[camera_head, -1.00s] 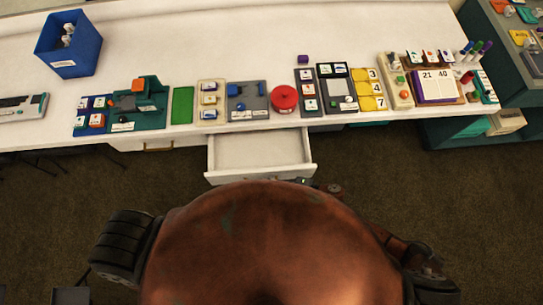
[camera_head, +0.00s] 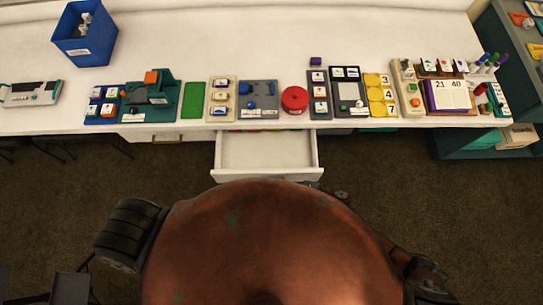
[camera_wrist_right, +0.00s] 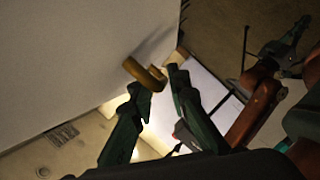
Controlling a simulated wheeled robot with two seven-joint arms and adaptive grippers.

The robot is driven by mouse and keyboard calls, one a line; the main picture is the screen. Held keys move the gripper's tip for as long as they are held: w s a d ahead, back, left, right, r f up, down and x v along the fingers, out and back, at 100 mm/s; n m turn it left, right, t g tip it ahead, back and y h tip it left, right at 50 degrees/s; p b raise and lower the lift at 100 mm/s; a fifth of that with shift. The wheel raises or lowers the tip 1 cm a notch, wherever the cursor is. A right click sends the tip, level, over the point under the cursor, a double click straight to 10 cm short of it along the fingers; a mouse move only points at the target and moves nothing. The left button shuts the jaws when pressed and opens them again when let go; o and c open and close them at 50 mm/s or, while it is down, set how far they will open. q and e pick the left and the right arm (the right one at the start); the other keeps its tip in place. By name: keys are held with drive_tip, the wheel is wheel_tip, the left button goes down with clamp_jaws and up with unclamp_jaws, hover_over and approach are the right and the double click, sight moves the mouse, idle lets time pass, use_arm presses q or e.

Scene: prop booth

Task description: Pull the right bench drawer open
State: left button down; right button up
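The right bench drawer (camera_head: 266,150), white, stands pulled out from under the bench front in the head view; its inside looks bare. Its handle is hidden there by my round copper-brown body. In the right wrist view a brass handle (camera_wrist_right: 145,74) is attached to a pale panel. My right gripper (camera_wrist_right: 159,82) has its two green fingers apart, with their tips close by the handle's near end. I cannot tell whether they touch it. My right gripper is hidden in the head view, and my left gripper is not in view.
The white bench (camera_head: 200,40) carries a row of game boards, a red round box (camera_head: 295,99) and a blue bin (camera_head: 85,34). A closed drawer (camera_head: 152,134) is left of the open one. A teal shelf unit (camera_head: 470,146) stands at the right.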

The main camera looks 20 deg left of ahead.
drive_tip(key=v, duration=1.1)
drive_tip(key=shift+d, duration=0.2)
